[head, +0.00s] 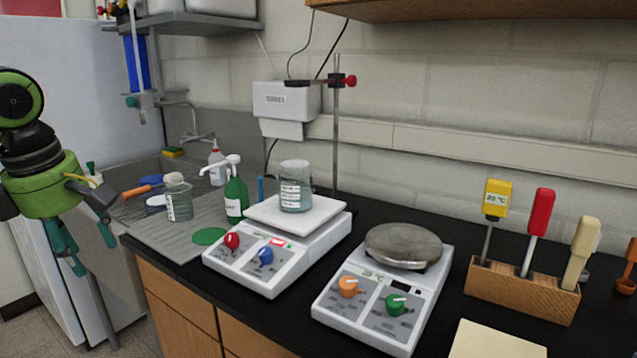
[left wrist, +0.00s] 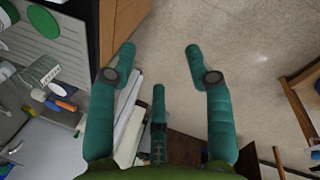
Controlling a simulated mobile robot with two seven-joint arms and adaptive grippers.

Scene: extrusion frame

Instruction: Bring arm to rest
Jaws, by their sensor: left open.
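My left arm comes in at the left edge of the head view, with a green wrist. My left gripper (head: 68,250) hangs with its teal fingers pointing down, left of the black bench and in front of the white cabinet. In the left wrist view the left gripper (left wrist: 158,60) has its fingers spread wide apart, with nothing between them. Below it is bare floor and the bench's wooden side. My right gripper is not in view.
The black bench (head: 400,222) holds two hot plates (head: 275,255) (head: 385,300), a beaker (head: 295,186), a green bottle (head: 235,196) and a wooden tool rack (head: 520,290). A grey drain mat (head: 175,238) lies nearest my gripper. The floor (left wrist: 255,60) below it is partly clear.

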